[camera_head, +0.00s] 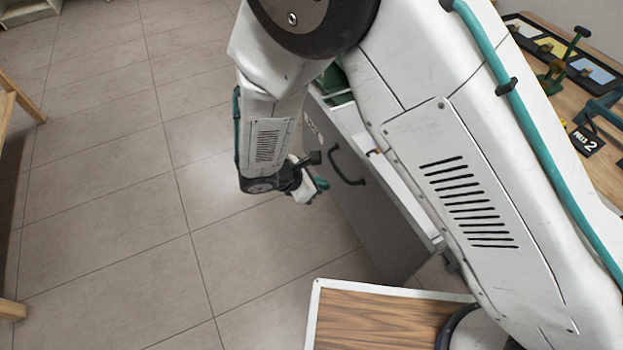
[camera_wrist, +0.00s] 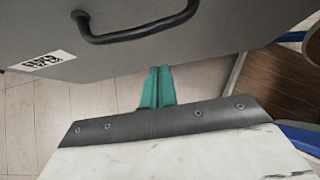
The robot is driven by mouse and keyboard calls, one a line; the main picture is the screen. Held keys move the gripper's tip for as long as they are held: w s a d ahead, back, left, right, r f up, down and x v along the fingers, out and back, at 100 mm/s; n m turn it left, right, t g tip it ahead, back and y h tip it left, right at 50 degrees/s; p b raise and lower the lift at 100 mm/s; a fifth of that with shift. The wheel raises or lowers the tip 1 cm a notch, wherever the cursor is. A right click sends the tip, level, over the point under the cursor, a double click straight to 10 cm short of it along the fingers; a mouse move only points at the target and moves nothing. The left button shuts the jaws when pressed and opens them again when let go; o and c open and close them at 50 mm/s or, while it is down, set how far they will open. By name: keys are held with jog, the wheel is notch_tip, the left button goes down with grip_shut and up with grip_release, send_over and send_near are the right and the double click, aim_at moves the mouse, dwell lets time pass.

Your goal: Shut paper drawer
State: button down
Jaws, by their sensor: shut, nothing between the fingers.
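The paper drawer has a grey front (camera_head: 362,215) with a black bar handle (camera_head: 346,165). It stands out from its cabinet, with its pale inside and rim partly showing behind my arm. Something green (camera_head: 335,84) shows at its far end. In the wrist view the grey front (camera_wrist: 220,35), its black handle (camera_wrist: 138,28) and a printed label (camera_wrist: 44,62) fill the top. My gripper (camera_head: 318,186) is at the floor side of the front, near the handle. Its teal fingers (camera_wrist: 157,80) are together and empty, by the panel's edge. I cannot tell whether they touch it. My arm hides much of the cabinet.
A wood-grain top with a white rim (camera_head: 390,315) is at the bottom. Wooden furniture (camera_head: 10,95) stands at the left edge. The tiled floor between is clear.

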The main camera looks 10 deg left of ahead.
jog(key=w+d+f, duration=0.2)
jog(key=w+d, duration=0.1)
jog(key=d, duration=0.2)
jog(key=shift+w, duration=0.25)
